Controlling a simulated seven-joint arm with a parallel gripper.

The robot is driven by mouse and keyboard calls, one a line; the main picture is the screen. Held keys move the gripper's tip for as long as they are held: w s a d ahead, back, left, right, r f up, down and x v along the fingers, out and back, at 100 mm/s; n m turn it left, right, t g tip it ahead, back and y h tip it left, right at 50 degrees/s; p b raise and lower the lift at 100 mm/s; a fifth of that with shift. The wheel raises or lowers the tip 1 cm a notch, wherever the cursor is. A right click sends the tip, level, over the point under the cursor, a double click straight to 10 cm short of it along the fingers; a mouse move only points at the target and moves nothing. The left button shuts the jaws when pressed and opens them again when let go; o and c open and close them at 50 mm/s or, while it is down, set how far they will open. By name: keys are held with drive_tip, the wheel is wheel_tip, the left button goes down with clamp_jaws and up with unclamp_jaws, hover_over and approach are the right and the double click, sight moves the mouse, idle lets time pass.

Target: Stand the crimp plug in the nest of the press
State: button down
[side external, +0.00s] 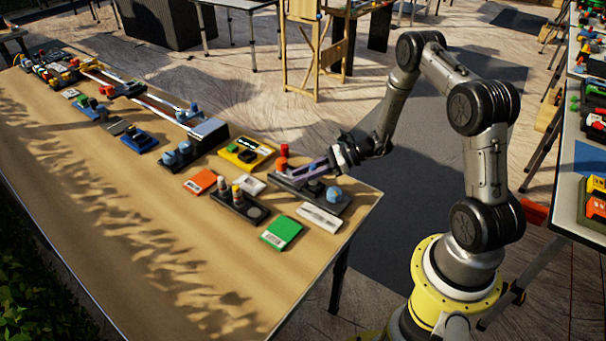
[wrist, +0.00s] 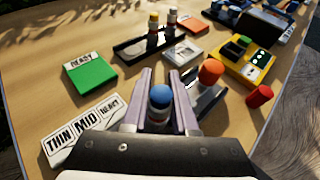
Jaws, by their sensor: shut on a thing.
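My gripper (wrist: 161,92) is shut on a small upright piece with a blue round top and pale body, which I take as the crimp plug (wrist: 159,97). It sits between the two purple fingers, its lower end hidden. In the side view my gripper (side external: 313,169) reaches in low over the dark base of the press (side external: 343,203), near the table's right end. The press has an orange-red knob (wrist: 211,71). Fingers and wrist hide much of the press, so I cannot tell whether the plug touches the nest.
A black tray (wrist: 128,49) holds two small capped bottles. A green card (wrist: 92,83), a THIN/MID/HEAVY card (wrist: 85,133), a yellow box (wrist: 247,65) and a red cylinder (wrist: 260,95) lie close around. The front of the table (side external: 150,230) is clear.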

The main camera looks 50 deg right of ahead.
drive_tip(key=shift+f, duration=0.65)
drive_tip(key=shift+r, duration=0.3)
drive_tip(key=shift+f, duration=0.3)
idle(1.9)
drive_tip(key=shift+r, duration=0.3)
drive_tip(key=shift+f, duration=0.35)
idle(1.6)
drive_tip(key=shift+r, duration=0.35)
idle(0.3)
idle(0.4)
drive_tip(key=shift+f, duration=0.35)
idle(1.2)
